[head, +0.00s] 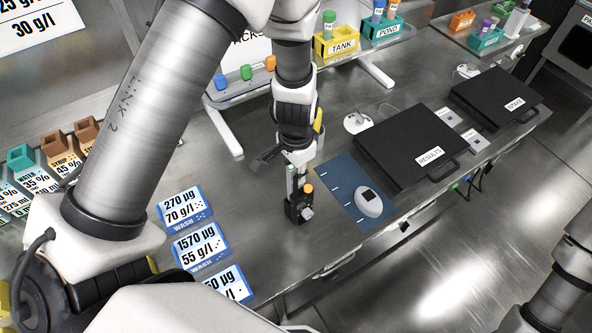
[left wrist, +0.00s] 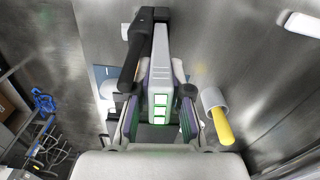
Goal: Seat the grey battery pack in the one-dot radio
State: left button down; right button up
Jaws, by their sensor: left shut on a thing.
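My left gripper (head: 300,163) points down over the table. In the left wrist view its fingers (left wrist: 159,112) are shut on a grey battery pack (left wrist: 161,82) with green lit squares. A black radio-like device (head: 296,210) with an orange top stands on the table just below the gripper. A black antenna-like part (left wrist: 137,52) shows beside the pack in the wrist view. I cannot make out any dots, nor whether the pack touches the device. My right gripper is out of view.
A blue mat (head: 345,181) with a white handheld device (head: 369,202) lies right of the gripper. A black RESULTS case (head: 405,140) is farther right. Labelled WASH cards (head: 200,243) lie left. A rack (head: 222,116) with coloured-topped items stands behind.

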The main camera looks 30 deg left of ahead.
pick_arm(q)
jog(key=shift+f+b, duration=1.05)
jog(key=shift+f, duration=0.2)
jog(key=c, duration=1)
grip_release()
jog(key=shift+r, duration=0.1)
notch_tip(320, 180, up, 11)
jog(key=shift+r, duration=0.5)
